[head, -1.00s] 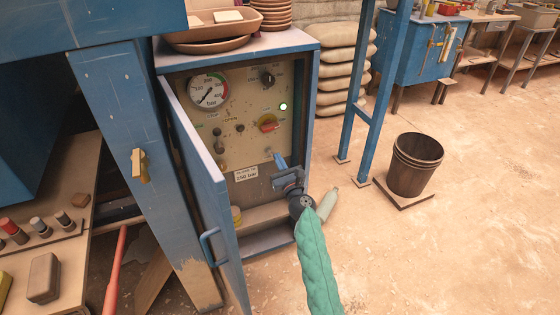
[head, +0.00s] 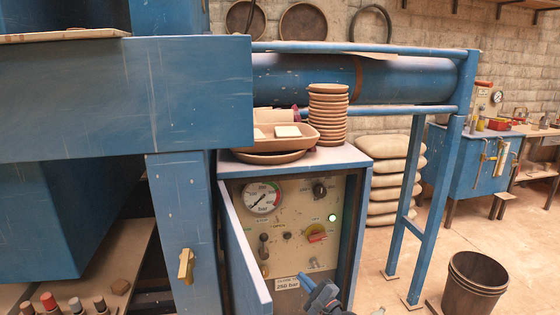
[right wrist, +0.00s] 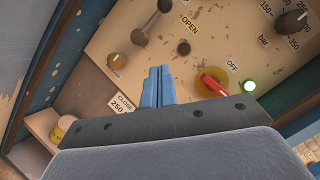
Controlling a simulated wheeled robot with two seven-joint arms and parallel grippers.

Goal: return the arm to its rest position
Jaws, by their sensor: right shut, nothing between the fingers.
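My right gripper (head: 304,280) is at the bottom of the head view, in front of the lower part of the control panel (head: 275,215). In the right wrist view its two blue fingers (right wrist: 158,84) lie together, shut, with nothing between them. The fingertips point at the panel, between the closing-pressure label (right wrist: 122,103) and the red rotary switch (right wrist: 215,84). I cannot tell whether they touch it. Most of my right arm is below the head view. My left gripper is in neither view.
The blue cabinet door (head: 245,250) stands open left of the panel. A green lamp (head: 332,218) is lit. Clay dishes (head: 270,143) and stacked bowls (head: 328,115) stand on the cabinet. A blue frame leg (head: 428,210) and a bucket (head: 474,285) are on the right.

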